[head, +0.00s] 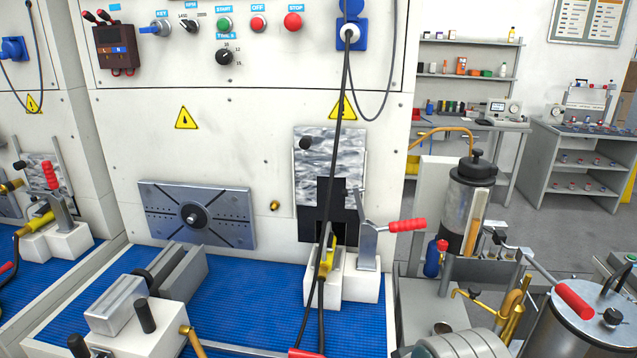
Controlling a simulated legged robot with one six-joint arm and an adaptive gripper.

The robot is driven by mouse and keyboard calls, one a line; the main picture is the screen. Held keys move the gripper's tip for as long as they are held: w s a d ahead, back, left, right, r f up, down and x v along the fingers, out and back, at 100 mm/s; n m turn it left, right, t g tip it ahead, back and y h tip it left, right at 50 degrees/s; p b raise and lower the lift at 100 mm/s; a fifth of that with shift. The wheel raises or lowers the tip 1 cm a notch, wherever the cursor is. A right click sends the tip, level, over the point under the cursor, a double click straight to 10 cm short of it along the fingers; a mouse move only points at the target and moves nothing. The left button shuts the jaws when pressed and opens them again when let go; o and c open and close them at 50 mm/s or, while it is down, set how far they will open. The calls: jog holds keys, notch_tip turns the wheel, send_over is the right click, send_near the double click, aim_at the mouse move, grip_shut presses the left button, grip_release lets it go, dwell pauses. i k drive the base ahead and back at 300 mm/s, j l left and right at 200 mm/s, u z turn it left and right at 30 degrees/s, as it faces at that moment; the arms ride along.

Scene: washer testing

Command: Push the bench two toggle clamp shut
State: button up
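A toggle clamp (368,243) with a red grip (408,225) stands on a white block (360,288) at the right of the middle bench. Its lever sticks out to the right, nearly level and slightly raised at the end. A yellow connector (328,258) with black cables sits in the block beside it. Another toggle clamp with an upright red grip (50,175) stands on a white block (55,243) at the far left bench. No bench number is readable, so I cannot tell from labels which is bench two. My gripper is not in view.
Black cables (338,170) hang from a blue socket (351,32) in front of the clamp's block. A metal vise-like fixture (120,302) stands front left on the blue mat (245,305). A cluttered cart with a dark cylinder (463,215) stands close on the right.

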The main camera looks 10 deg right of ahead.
aim_at(419, 224)
jog(key=k+l, duration=0.35)
jog(key=k, duration=0.2)
jog(key=k+l+z, duration=0.1)
jog(key=k+l, duration=0.25)
jog(key=k, duration=0.2)
jog(key=i+l, duration=0.25)
jog(key=i, duration=0.2)
jog(key=i+l+z, duration=0.15)
jog(key=i, duration=0.3)
jog(key=l, duration=0.1)
